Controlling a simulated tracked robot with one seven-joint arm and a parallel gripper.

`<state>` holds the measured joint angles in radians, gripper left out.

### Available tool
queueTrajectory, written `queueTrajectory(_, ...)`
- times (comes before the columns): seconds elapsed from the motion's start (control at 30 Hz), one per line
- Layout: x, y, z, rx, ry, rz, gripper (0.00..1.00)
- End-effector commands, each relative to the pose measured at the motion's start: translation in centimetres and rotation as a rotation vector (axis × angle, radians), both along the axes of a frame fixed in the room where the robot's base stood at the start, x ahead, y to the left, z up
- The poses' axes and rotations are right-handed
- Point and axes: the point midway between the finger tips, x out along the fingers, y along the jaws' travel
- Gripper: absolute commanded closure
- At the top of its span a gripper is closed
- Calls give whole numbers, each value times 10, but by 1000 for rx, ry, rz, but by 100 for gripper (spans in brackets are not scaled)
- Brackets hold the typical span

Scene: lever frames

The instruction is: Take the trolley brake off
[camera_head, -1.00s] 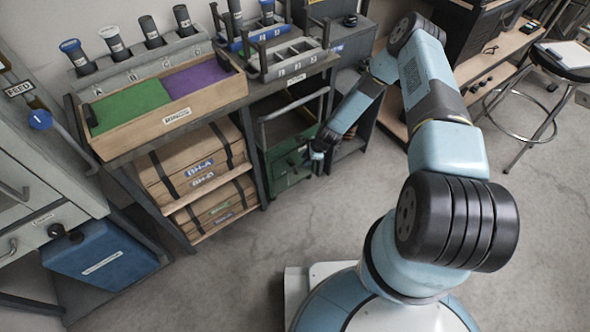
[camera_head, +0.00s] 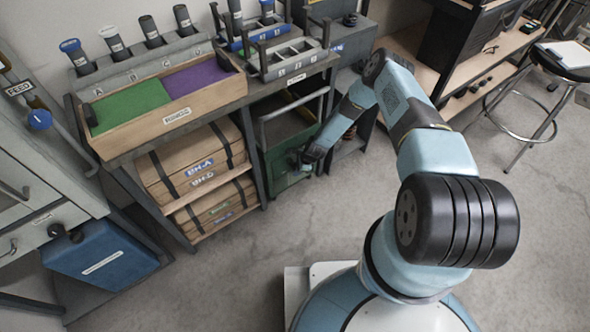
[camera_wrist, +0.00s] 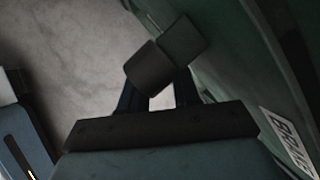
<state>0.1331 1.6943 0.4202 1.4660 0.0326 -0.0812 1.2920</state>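The green trolley (camera_head: 285,187) stands under the bench end in the head view. In the wrist view its green side (camera_wrist: 225,60) fills the right, with a white label (camera_wrist: 288,140) that seems to read BRAKE. My gripper (camera_head: 297,160) is low at the trolley's front in the head view. In the wrist view its two dark fingers (camera_wrist: 160,95) are apart, with floor showing between them. A dark grey blocky piece (camera_wrist: 165,60), perhaps the brake lever's grip, lies at the fingertips and hides them. I cannot tell whether the fingers grip it.
A bench with a wooden tray (camera_head: 178,118) and boxes (camera_head: 190,165) below stands left of the trolley. A blue container (camera_head: 100,262) is at the lower left. A stool (camera_head: 540,95) stands at the right. The floor (camera_head: 240,265) in front is clear.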

Motion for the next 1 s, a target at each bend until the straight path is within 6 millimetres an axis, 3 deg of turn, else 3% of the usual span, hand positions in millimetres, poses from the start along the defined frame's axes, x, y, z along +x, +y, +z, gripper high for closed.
queueTrajectory(0.13,0,0,0,0,0,0,69)
queueTrajectory(0.47,-1,1,0,0,1,2,100)
queueTrajectory(0.77,-2,1,0,0,3,3,100)
queueTrajectory(0.8,-3,10,0,0,3,6,100)
queueTrajectory(1.0,-2,1,0,-4,0,3,100)
